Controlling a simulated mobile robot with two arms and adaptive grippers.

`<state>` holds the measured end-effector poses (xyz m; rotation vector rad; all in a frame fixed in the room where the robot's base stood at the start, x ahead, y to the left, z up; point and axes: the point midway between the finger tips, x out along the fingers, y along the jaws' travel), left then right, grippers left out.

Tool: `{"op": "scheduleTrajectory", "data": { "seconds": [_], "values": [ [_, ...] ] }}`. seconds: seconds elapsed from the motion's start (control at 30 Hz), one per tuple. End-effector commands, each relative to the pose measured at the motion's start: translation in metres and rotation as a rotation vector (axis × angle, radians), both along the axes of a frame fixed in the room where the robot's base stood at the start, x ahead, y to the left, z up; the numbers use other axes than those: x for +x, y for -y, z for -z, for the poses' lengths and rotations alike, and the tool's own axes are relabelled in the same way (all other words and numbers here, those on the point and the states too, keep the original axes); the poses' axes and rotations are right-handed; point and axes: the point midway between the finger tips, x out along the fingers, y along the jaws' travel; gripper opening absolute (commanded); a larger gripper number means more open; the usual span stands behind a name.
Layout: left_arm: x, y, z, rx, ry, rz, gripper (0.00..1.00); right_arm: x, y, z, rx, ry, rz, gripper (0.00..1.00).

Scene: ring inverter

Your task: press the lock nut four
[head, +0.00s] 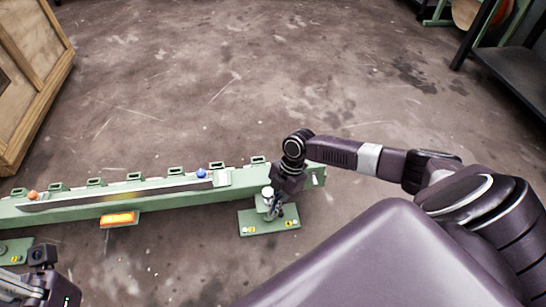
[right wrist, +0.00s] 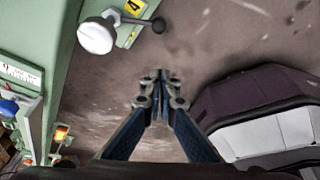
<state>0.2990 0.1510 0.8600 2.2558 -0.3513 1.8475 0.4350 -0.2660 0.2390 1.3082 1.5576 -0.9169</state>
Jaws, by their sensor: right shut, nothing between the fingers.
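The green machine beam (head: 150,203) runs across the left half of the head view. A white round knob (head: 267,191) stands at its right end above a green foot plate (head: 255,225) with yellow labels. In the right wrist view the white knob (right wrist: 96,37) is at upper left, beside a yellow label reading 4 (right wrist: 133,6) and a dark ball-ended lever (right wrist: 158,25). My right gripper (right wrist: 160,82) is shut and empty, below and right of the knob, apart from it in the picture. Part of my left arm shows at lower left; its fingers are not clear.
An orange-lit panel (head: 119,219) sits on the beam's front. An orange ball (head: 33,195) and a blue ball (head: 201,173) are on the beam. A wooden crate (head: 30,75) stands at left, a dark bench (head: 510,75) at upper right. The floor behind is clear.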

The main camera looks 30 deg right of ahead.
Motion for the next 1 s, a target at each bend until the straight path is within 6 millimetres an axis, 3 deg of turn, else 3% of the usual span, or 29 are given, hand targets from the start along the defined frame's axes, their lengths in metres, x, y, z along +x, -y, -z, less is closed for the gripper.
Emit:
{"op": "scheduleTrajectory", "data": {
  "seconds": [0.03,0.1,0.3,0.87,1.0],
  "values": [
    [-0.001,0.0,-0.006,-0.001,-0.007,0.0,0.0,0.001,0.004,-0.014,-0.002,0.001,0.0,0.0],
    [-0.001,0.0,-0.007,-0.001,-0.013,0.001,0.0,0.002,0.007,-0.023,-0.001,0.001,-0.001,0.0],
    [-0.001,0.0,-0.013,-0.002,-0.009,0.001,0.0,0.003,0.013,-0.037,0.0,0.0,0.0,0.0],
    [-0.001,0.0,-0.012,-0.001,-0.01,0.001,0.0,0.004,0.013,-0.038,0.0,0.0,0.0,0.0],
    [-0.001,-0.001,-0.014,-0.003,-0.006,0.0,0.0,0.01,-0.001,-0.036,0.015,0.035,0.016,0.0]
  ]
}}
